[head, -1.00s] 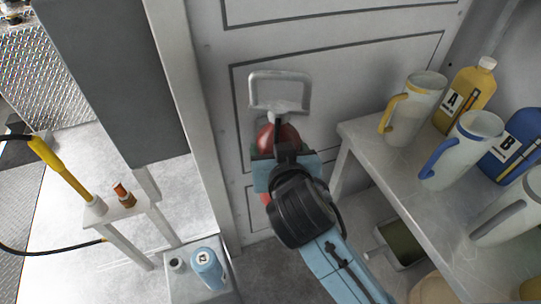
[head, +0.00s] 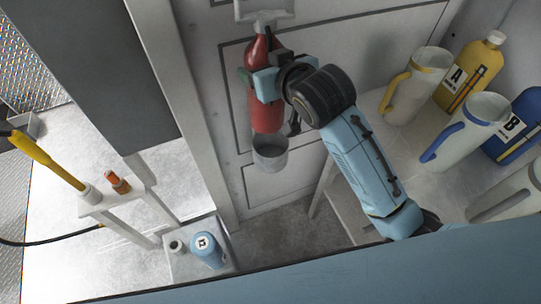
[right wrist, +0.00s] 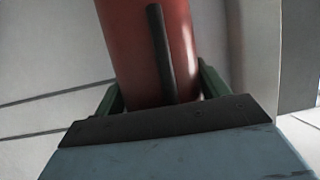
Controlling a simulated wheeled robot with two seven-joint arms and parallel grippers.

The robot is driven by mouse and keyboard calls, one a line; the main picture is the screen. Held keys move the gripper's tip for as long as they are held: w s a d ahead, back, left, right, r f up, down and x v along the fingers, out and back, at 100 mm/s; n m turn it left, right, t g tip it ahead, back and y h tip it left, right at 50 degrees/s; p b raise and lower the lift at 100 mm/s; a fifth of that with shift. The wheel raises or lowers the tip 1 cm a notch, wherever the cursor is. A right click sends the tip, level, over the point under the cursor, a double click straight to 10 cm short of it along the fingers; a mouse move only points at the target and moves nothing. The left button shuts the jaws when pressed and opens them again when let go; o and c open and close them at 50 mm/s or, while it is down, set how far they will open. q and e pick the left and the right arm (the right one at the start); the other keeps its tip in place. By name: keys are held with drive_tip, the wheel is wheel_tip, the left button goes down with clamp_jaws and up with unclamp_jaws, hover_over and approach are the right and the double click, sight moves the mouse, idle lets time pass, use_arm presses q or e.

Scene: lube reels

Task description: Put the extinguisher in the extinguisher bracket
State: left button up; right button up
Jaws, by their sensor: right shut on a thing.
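In the right wrist view, the red body (right wrist: 140,45) with a dark strip stands between the jaws (right wrist: 158,88). The grey cup-shaped bracket (head: 270,158) is on the wall just below the extinguisher. The extinguisher's bottom overlaps the cup's far rim in the picture; I cannot tell whether it touches. The dark inside of the cup shows. My left gripper is not in view.
A metal table at right holds pale jugs (head: 413,88), a yellow bottle (head: 468,75) and a blue bottle (head: 517,130). A blue container (head: 207,250) stands low on a grey box. A stand (head: 120,205) with a yellow-handled tool (head: 45,158) is at left.

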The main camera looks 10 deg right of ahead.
sight(271, 23)
drive_tip(key=w+r, duration=0.1)
drive_tip(key=r, duration=0.1)
drive_tip(key=w+d+r+n+y, duration=0.1)
drive_tip(key=r, duration=0.1)
drive_tip(key=w+r+y, duration=0.1)
drive_tip(key=r, duration=0.1)
drive_tip(key=shift+d+r+n+g+p, duration=0.2)
drive_tip(key=shift+n+g+p, duration=0.15)
drive_tip(key=shift+n+g, duration=0.05)
drive_tip(key=shift+d+r, duration=0.1)
drive_tip(key=shift+r, duration=0.4)
wheel_tip(271, 23, down, 24)
drive_tip(key=b, duration=0.4)
drive_tip(key=shift+w, duration=0.1)
drive_tip(key=shift+f+b, duration=0.4)
drive_tip(key=shift+f, duration=1.7)
drive_tip(key=o, duration=2)
drive_tip(key=shift+f, duration=0.25)
drive_tip(key=shift+r, duration=0.1)
